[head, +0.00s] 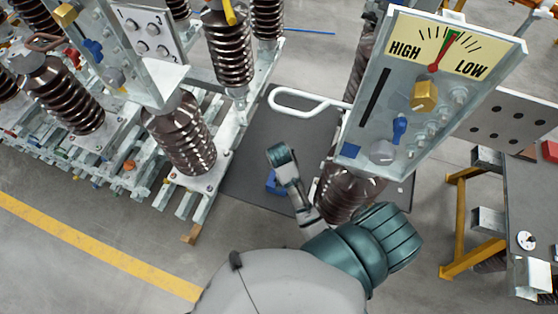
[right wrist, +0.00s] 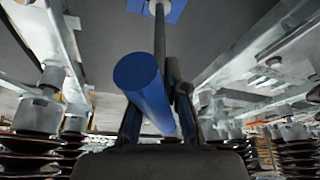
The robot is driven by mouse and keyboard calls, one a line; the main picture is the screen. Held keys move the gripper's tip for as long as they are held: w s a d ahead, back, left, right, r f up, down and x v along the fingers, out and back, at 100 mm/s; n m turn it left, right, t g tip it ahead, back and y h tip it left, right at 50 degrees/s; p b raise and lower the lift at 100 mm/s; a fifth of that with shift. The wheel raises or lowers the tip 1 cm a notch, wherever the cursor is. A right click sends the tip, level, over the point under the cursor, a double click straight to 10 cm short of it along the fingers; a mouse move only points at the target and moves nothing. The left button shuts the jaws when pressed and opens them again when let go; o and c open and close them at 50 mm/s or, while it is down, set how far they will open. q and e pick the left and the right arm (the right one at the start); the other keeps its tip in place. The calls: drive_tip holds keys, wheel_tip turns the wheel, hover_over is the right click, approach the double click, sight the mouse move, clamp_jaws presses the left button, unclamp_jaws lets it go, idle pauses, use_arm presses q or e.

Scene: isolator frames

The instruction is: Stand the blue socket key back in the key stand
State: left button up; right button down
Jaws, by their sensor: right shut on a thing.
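My right gripper (right wrist: 158,122) is shut on the blue socket key (right wrist: 143,85), a thick blue cylinder that juts from between the fingers toward the upper left in the right wrist view. Behind it a dark thin post (right wrist: 159,38) runs to a square blue base plate (right wrist: 172,11) on the dark floor mat; this looks to be the key stand. Whether the key touches the post I cannot tell. In the head view a blue patch (head: 274,184) shows beside my right wrist, probably that base. The fingers are hidden there. My left gripper is not in view.
A tilted panel (head: 425,95) with a HIGH/LOW gauge stands right of my arm, above a brown insulator (head: 345,195). A white bent handle (head: 295,101) reaches over the mat (head: 262,140). Insulators on metal frames (head: 185,140) fill the left. A yellow-legged table (head: 458,225) stands right.

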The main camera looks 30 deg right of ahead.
drive_tip(key=shift+f+b, duration=0.95)
drive_tip(key=shift+f, duration=2.75)
drive_tip(key=c, duration=1.1)
unclamp_jaws()
drive_tip(key=shift+r, duration=0.15)
drive_tip(key=v, duration=1.1)
drive_tip(key=shift+s+a+r, duration=0.15)
drive_tip(key=shift+r, duration=0.15)
drive_tip(key=shift+f, duration=0.1)
